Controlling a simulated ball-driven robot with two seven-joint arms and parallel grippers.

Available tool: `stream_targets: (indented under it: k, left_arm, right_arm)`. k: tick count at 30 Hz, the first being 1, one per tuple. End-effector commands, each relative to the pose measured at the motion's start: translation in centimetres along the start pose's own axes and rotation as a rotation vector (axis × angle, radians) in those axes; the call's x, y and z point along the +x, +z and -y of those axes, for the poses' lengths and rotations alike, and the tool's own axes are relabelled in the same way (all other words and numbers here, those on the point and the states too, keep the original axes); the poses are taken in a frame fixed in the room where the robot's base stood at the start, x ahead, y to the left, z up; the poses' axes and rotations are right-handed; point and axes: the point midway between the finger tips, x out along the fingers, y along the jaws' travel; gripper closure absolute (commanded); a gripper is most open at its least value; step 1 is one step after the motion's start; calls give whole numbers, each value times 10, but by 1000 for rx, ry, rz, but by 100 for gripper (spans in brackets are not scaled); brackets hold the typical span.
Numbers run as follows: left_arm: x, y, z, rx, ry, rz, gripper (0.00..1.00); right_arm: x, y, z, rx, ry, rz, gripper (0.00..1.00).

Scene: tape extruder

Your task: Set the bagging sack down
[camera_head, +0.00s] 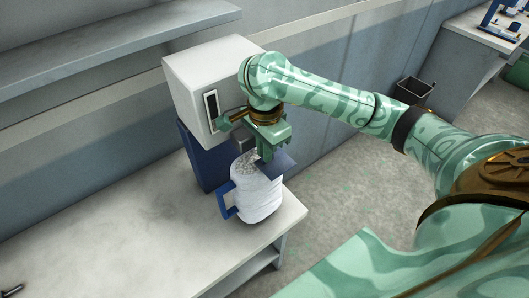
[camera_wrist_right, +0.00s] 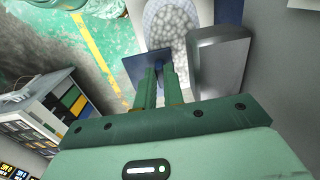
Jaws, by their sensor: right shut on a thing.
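The bagging sack (camera_head: 262,198) is a white, bulging sack with an open top full of pale pellets. It has a blue handle (camera_head: 226,200) on its left and a blue tab on its right. It is upright at the right end of the bench; I cannot tell whether its base touches the top. My right gripper (camera_head: 265,150) is above the sack's top. In the right wrist view, its fingers (camera_wrist_right: 158,88) are shut on the blue tab (camera_wrist_right: 146,66), and the sack's pellets (camera_wrist_right: 170,28) show beyond. My left gripper is not in view.
A white and blue machine (camera_head: 205,85) stands on the bench directly behind the sack. A grey metal block (camera_wrist_right: 218,62) is close beside my fingers. A shelf (camera_head: 110,45) runs along the wall. A black bin (camera_head: 413,90) stands at the back.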

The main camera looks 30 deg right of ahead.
Motion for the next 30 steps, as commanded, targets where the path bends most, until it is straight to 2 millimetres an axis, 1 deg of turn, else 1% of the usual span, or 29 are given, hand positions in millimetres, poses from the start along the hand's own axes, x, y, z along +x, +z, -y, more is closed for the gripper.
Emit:
stream_targets:
  k: [1, 2, 9, 13, 14, 15, 16, 25, 28, 30]
  left_arm:
    - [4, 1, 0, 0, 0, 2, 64]
    - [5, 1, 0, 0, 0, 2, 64]
    - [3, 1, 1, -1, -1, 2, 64]
    - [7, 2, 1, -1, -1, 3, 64]
    - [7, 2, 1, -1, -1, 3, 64]
    - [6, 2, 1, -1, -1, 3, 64]
    - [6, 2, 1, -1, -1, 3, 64]
    - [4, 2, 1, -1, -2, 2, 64]
    - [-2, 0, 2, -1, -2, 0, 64]
    - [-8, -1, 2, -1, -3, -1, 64]
  right_arm:
    - [8, 0, 0, 1, -1, 1, 100]
    - [9, 0, 0, 1, -2, 0, 100]
    - [8, 0, 0, 1, -4, 0, 100]
    - [12, 0, 0, 1, -4, -1, 100]
    - [12, 0, 0, 1, -2, -1, 85]
    - [11, 0, 0, 1, -2, -1, 74]
    - [11, 0, 0, 1, -2, -1, 68]
    - [9, 0, 0, 1, -3, -1, 68]
    - [-2, -1, 1, 1, -7, -2, 68]
    - [-16, -1, 1, 1, -8, -3, 68]
